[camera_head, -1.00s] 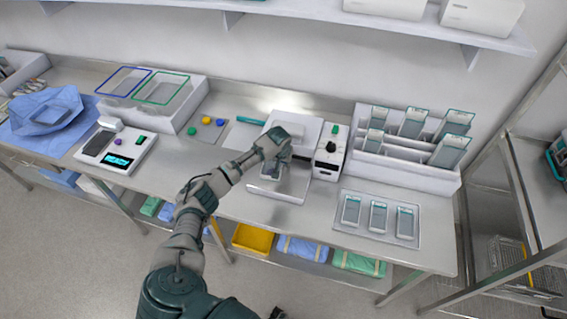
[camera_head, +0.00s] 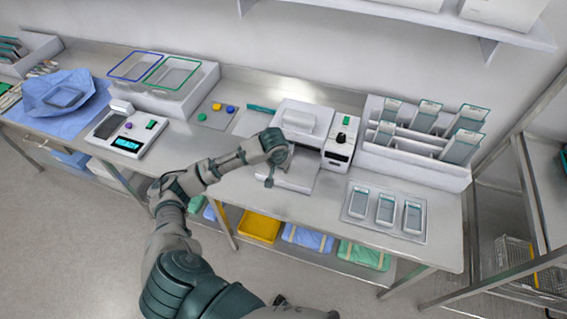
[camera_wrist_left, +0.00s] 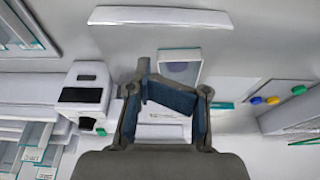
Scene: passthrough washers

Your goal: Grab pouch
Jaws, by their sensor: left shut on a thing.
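My left gripper (camera_head: 272,176) is above the front of the white sealing device (camera_head: 305,130), near its flat front plate. In the left wrist view its two fingers (camera_wrist_left: 175,92) are shut on a thin clear pouch (camera_wrist_left: 180,70) with a teal edge, which shows just beyond the fingertips. Part of the pouch is hidden by the fingers, and in the head view the gripper hides it. Three more pouches (camera_head: 385,209) lie in a shallow tray at the right. Several pouches (camera_head: 427,114) stand in the white rack behind it. My right gripper is not in view.
A white controller box (camera_head: 340,145) stands beside the device. Left are a scale-like unit (camera_head: 124,136), coloured buttons (camera_head: 217,106), a frame-topped box (camera_head: 160,85) and blue cloth (camera_head: 65,98). A shelf (camera_head: 400,15) hangs above. The front of the bench is fairly clear.

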